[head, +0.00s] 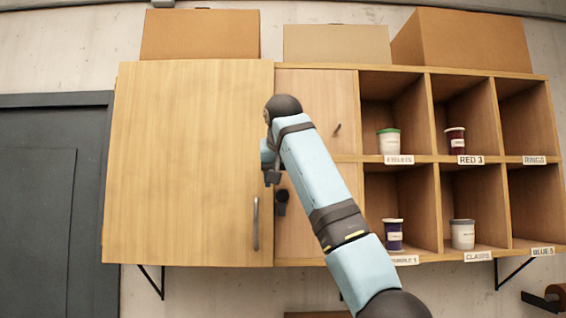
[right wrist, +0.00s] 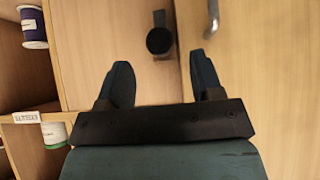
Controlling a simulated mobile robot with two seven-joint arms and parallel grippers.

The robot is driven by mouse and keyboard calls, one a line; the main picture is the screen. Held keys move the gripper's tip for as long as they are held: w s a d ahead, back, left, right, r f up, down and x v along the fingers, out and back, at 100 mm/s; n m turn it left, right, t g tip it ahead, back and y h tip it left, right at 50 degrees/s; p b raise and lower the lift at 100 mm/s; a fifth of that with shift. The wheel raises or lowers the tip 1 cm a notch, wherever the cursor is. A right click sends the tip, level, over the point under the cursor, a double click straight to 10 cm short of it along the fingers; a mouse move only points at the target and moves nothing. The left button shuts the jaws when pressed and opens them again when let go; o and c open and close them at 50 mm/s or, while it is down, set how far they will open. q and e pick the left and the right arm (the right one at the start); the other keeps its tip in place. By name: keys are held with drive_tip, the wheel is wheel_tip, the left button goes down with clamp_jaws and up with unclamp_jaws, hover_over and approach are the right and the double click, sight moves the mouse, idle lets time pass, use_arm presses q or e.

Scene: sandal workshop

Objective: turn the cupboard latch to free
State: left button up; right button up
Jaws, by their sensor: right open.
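The cupboard latch (head: 282,196) is a dark round knob with a short tab, on the narrow wooden panel just right of the large cupboard door (head: 190,165). In the head view its tab points down. In the right wrist view, which looks turned over, the latch (right wrist: 159,40) shows whole, its tab pointing to the top edge. My right gripper (head: 272,178) is just above and left of the latch in the head view. In the right wrist view its two fingers (right wrist: 164,70) are spread and empty, with the latch beyond their tips, apart from them. My left gripper is out of view.
The large door has a vertical metal handle (head: 256,223), close to the latch. Open shelves at right hold several tubs, including a green-lidded tub (head: 389,142). Cardboard boxes (head: 200,35) stand on top.

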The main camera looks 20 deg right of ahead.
drive_tip(key=b+v, duration=0.6)
drive_tip(key=v, duration=0.2)
drive_tip(key=shift+b, duration=0.4)
drive_tip(key=shift+w+f, duration=0.1)
